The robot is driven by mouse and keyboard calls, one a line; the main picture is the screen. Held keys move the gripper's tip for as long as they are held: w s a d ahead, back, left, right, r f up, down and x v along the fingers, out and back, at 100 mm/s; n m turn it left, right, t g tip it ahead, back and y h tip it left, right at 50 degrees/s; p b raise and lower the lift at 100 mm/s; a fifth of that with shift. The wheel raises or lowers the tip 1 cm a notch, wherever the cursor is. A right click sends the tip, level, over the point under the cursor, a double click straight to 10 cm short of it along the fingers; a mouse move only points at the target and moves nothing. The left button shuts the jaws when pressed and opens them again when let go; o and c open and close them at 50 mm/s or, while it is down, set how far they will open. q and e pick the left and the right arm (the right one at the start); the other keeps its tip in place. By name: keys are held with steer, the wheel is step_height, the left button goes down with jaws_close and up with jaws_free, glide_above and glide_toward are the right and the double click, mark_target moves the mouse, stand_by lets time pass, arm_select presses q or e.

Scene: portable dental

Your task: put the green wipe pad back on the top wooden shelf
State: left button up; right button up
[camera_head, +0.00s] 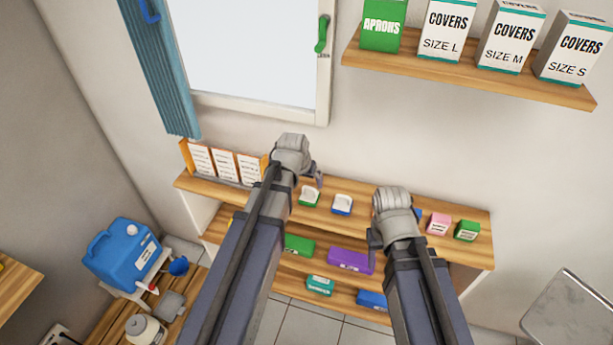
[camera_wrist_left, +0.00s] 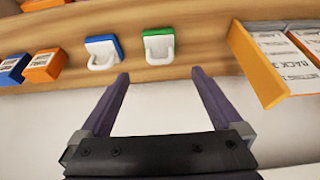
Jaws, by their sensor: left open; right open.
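A small green pad with a white top piece (camera_head: 309,197) sits on the top board of the low wooden shelf unit (camera_head: 470,252). It also shows in the left wrist view (camera_wrist_left: 158,46), on the wooden board. My left gripper (camera_head: 297,168) is open and empty just left of and above that pad in the head view. In the left wrist view its two fingers (camera_wrist_left: 161,76) point toward the pad, spread apart, with a gap to it. My right gripper (camera_head: 394,226) is open over the shelf unit farther right; its fingertips are partly hidden by the arm.
A similar blue pad (camera_head: 342,205) sits beside the green one. Orange folders (camera_head: 223,165) stand at the shelf's left end, pink (camera_head: 438,223) and green boxes (camera_head: 467,230) at the right. Lower boards hold several boxes. A wall shelf (camera_head: 470,75) carries cartons.

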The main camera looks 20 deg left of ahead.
arm_select(q)
steer(key=s+d+m+g, duration=0.1)
steer(key=s+d+g, duration=0.1)
steer(key=s+d, duration=0.4)
steer(key=s+d+f+m+g+y, duration=0.1)
steer(key=s+d+m+g, duration=0.1)
steer(key=s+d, duration=0.5)
steer(key=s+g, duration=0.1)
steer(key=s, duration=0.5)
steer(key=shift+s+d, duration=0.2)
steer(key=shift+s, duration=0.1)
arm_select(e)
steer(key=shift+r, duration=0.25)
